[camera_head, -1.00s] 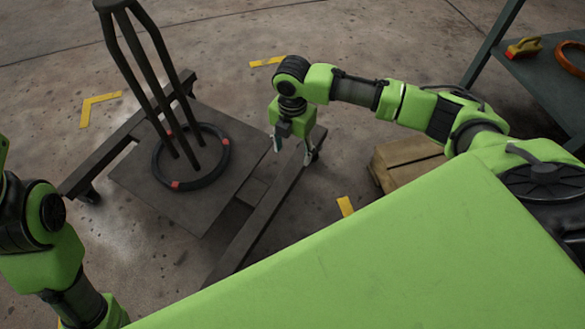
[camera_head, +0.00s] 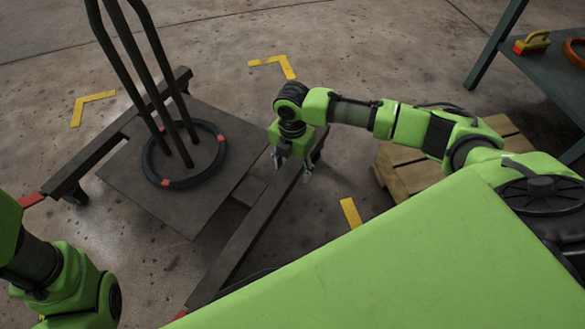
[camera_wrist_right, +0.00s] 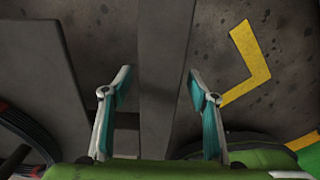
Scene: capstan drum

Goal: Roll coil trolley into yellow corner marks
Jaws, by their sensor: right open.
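The coil trolley (camera_head: 130,190) is a dark flat frame with side beams and a deck. A black ring with red marks (camera_head: 186,184) lies on the deck around dark upright posts (camera_head: 150,80). Yellow corner marks show on the floor at the left (camera_head: 92,102), at the back (camera_head: 276,65) and near the right side (camera_head: 350,212); one also shows in the right wrist view (camera_wrist_right: 252,70). My right gripper (camera_head: 293,170) is open above the trolley's right beam (camera_head: 250,235). In the right wrist view its fingers (camera_wrist_right: 158,90) stand either side of the beam. My left gripper is out of view.
A wooden pallet (camera_head: 415,180) lies on the floor right of the trolley, under my right arm. A dark table (camera_head: 540,75) at the upper right holds a red and yellow tool (camera_head: 532,42) and an orange ring (camera_head: 575,52). Open floor lies behind the trolley.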

